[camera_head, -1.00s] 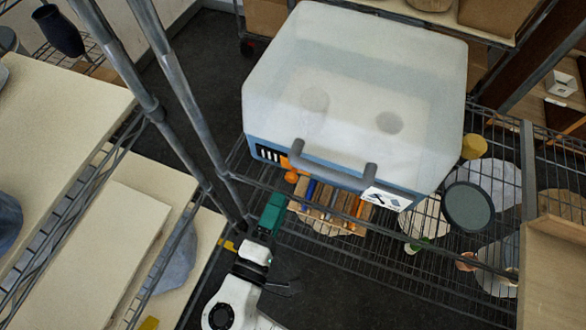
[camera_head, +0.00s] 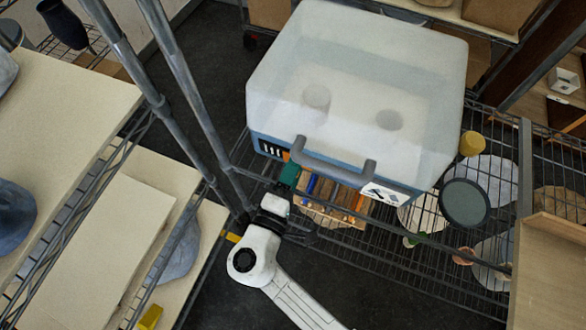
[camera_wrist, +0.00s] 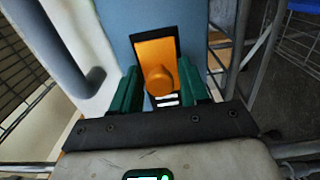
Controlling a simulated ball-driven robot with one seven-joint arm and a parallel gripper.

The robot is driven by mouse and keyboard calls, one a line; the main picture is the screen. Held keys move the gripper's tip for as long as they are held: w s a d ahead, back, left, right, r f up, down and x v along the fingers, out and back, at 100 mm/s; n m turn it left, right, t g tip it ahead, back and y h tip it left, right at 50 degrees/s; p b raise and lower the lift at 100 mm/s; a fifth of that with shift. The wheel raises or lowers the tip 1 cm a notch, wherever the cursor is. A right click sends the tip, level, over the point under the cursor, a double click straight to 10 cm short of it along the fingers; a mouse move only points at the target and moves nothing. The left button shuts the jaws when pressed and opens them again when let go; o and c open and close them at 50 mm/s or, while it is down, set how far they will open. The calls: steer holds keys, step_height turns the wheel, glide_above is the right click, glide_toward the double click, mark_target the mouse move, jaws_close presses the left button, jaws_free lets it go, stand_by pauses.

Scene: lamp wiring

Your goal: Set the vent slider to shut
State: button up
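The vent slider is an orange plate with a round knob (camera_wrist: 160,76) on the blue front of a large box (camera_head: 355,95) with a cloudy clear lid. White vent slots show beside the plate in the wrist view, below the knob. The head view shows the dark vent (camera_head: 270,149) with its pale slots uncovered and a bit of orange at its right. My gripper (camera_wrist: 159,70) has green fingers standing apart on either side of the knob. I cannot tell whether they touch it. In the head view my gripper (camera_head: 290,174) hides the knob.
A grey bar handle (camera_head: 335,165) sticks out of the box front, close on the left in the wrist view. A wooden tray of coloured rods (camera_head: 335,205) lies below the box on the wire shelf (camera_head: 400,255). Metal posts (camera_head: 185,90) stand to the left.

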mark_target(273, 150)
jaws_close()
steer(key=a+b, duration=0.1)
steer(key=w+a+b, duration=0.1)
steer(key=a+b, duration=0.2)
steer(key=shift+w+a+f, duration=0.25)
steer(key=shift+w+a, duration=0.1)
steer(key=shift+a, duration=0.05)
steer(key=shift+w+a+r+b, duration=0.15)
steer(key=shift+a+r+b, duration=0.1)
steer(key=shift+a+b, duration=0.25)
steer(key=shift+o, duration=1.2)
jaws_free()
steer(key=shift+a, duration=0.15)
steer(key=b+v, duration=0.2)
steer(key=v, duration=0.8)
steer(key=shift+s, duration=0.35)
